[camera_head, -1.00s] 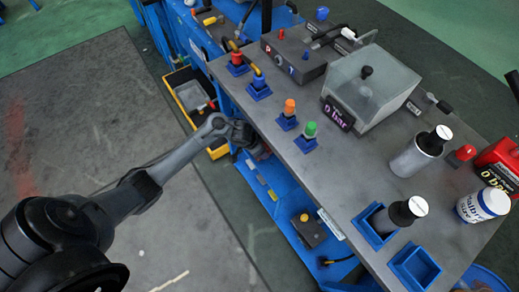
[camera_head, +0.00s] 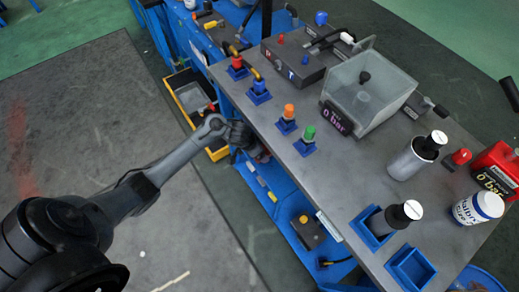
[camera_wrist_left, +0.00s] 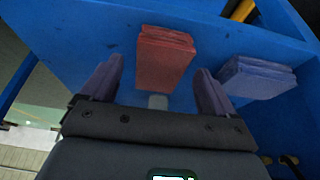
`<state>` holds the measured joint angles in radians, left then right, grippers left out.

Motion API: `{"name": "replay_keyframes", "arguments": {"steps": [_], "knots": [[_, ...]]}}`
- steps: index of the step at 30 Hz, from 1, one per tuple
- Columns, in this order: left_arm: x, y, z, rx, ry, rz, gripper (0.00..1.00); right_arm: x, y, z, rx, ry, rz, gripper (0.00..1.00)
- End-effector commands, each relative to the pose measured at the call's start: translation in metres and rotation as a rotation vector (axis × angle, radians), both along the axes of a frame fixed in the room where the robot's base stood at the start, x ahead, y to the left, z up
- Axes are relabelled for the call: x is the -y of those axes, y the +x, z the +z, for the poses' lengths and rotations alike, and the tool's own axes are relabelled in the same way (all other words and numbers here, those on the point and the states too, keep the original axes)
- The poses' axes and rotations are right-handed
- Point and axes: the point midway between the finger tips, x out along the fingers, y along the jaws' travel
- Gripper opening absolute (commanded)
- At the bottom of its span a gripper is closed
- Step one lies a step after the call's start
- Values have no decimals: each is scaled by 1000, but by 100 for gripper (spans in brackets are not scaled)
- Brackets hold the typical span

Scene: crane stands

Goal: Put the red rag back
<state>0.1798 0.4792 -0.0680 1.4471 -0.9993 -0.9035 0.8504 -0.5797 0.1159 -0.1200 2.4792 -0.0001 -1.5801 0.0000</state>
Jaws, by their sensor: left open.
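The red rag (camera_wrist_left: 165,60) is a folded block on a blue shelf (camera_wrist_left: 90,28) in the left wrist view. My left gripper (camera_wrist_left: 158,72) is open, with one finger to each side of the rag's near part. Whether the fingers touch it I cannot tell. In the head view my left gripper (camera_head: 240,134) is at the bench's left side, below the worktop edge, and the rag is hidden there. My right gripper is not in view.
A blue-purple folded rag (camera_wrist_left: 257,77) lies just right of the red one. The grey worktop (camera_head: 345,180) carries bottles, a clear box (camera_head: 385,108) and coloured fittings. A black and yellow crate (camera_head: 172,84) stands on the floor beside the bench.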

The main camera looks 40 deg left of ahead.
Motion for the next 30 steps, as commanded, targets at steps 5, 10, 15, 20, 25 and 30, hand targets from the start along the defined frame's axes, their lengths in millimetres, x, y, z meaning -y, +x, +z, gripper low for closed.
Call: {"name": "replay_keyframes", "arguments": {"steps": [5, 10, 15, 20, 25, 30], "knots": [[-3, -12, 37, -1, 2, -1, 89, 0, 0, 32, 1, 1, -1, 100], [-6, -23, 64, -1, 2, -1, 89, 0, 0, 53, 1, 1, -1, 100], [-9, -32, 83, -1, 1, 0, 89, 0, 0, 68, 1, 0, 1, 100], [-6, -38, 91, 4, 5, -4, 89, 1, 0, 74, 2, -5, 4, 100], [26, -54, 92, 52, 56, -34, 89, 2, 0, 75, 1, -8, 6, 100], [78, -101, 112, 94, 128, -35, 89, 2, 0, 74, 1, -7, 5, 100]]}}
